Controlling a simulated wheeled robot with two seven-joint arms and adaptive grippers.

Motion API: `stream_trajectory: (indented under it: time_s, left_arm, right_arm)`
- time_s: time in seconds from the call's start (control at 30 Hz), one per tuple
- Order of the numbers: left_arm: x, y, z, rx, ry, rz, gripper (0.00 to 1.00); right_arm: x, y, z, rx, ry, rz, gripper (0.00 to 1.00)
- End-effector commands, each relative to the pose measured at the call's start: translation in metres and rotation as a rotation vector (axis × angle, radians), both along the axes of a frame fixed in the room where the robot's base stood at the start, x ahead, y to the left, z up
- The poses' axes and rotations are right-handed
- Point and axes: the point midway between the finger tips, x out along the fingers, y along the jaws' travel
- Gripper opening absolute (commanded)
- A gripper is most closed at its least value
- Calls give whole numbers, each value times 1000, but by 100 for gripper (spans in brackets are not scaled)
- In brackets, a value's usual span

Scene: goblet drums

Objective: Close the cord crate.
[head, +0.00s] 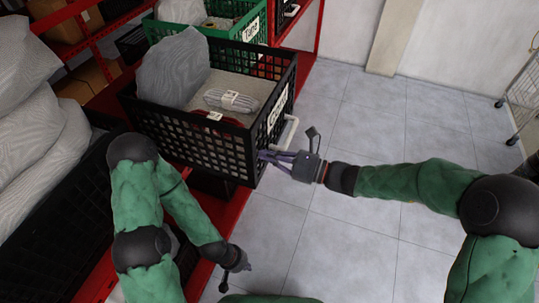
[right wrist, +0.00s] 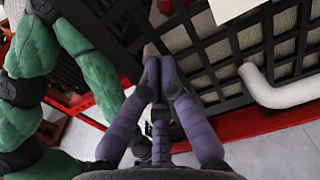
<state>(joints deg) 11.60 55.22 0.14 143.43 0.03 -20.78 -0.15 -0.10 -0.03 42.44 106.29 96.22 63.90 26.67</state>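The black mesh crate (head: 205,146) with a partly legible label beginning with "C" (head: 278,110) juts out from the red shelf in the head view. It holds pale cord bundles (head: 230,100) and a grey bag. A white handle (head: 289,133) is on its front; the handle also shows in the right wrist view (right wrist: 285,92). My right gripper (head: 264,155) is at the crate's front near its lower corner, beside the handle. Its purple fingertips (right wrist: 160,65) are drawn together with nothing seen between them; I cannot tell whether they touch the crate. My left gripper (head: 240,267) hangs low, small and dark.
A green crate (head: 250,30) sits behind the black one. Pale sacks (head: 40,140) fill the left side. The red shelf frame (head: 230,210) runs below the crate. Tiled floor (head: 400,120) is open at right, with a wire cart (head: 522,90) at the far right.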

Motion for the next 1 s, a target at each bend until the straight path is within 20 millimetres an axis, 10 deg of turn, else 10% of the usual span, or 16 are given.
stream_trajectory:
  time_s: [1.0]
  left_arm:
    - [0, 0, -1, 0, 0, 0, 0]
  right_arm:
    - [70, 219, -1, 0, -1, 4, 0]
